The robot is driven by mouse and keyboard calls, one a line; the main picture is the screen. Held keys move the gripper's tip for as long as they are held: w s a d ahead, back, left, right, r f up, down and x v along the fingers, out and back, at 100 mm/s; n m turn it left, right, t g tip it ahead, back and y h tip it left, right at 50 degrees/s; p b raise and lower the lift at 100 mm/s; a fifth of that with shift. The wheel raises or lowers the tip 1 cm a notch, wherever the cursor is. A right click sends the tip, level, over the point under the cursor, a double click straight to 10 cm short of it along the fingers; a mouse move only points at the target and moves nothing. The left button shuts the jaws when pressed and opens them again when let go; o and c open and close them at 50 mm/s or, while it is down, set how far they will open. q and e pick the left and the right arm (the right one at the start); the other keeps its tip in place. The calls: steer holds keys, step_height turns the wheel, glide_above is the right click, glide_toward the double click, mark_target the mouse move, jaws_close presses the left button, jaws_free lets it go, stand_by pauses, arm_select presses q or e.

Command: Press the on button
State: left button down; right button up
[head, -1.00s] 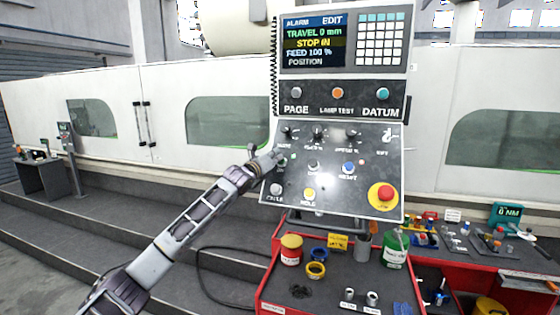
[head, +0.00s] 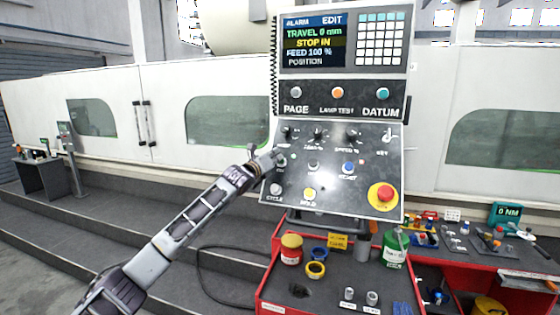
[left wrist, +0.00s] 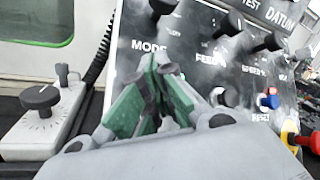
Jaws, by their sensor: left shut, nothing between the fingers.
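The control panel (head: 330,185) stands tilted in front of me, with several knobs and buttons. My left gripper (head: 278,154) is shut and empty, its tip at the panel's left edge below the left knob. In the left wrist view its green-padded fingers (left wrist: 160,92) are together, close over the panel below the MODE label. A button (head: 281,162) shows partly beside the fingertips in the head view. Its label is not readable, and I cannot tell whether the fingers touch it. My right gripper is not in view.
Neighbouring controls are a middle button (head: 313,166), a blue reset button (head: 348,168), a cycle button (head: 276,189), a yellow hold button (head: 309,194) and a red emergency stop (head: 384,193). A red cart (head: 268,290) with cans and rings stands below.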

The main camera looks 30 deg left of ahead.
arm_select(q)
steer(key=shift+s+d+r, duration=0.1)
steer(key=shift+s+r, duration=0.25)
steer(key=shift+s, duration=0.05)
steer(key=shift+s, duration=0.1)
steer(key=shift+s+d+r+p, duration=0.25)
steer(key=shift+s+r, duration=0.55)
steer(key=shift+s, duration=0.15)
steer(key=shift+s+d+r+p, duration=0.2)
steer(key=shift+s+r, duration=0.55)
steer(key=shift+s, duration=0.15)
steer(key=shift+f, duration=0.1)
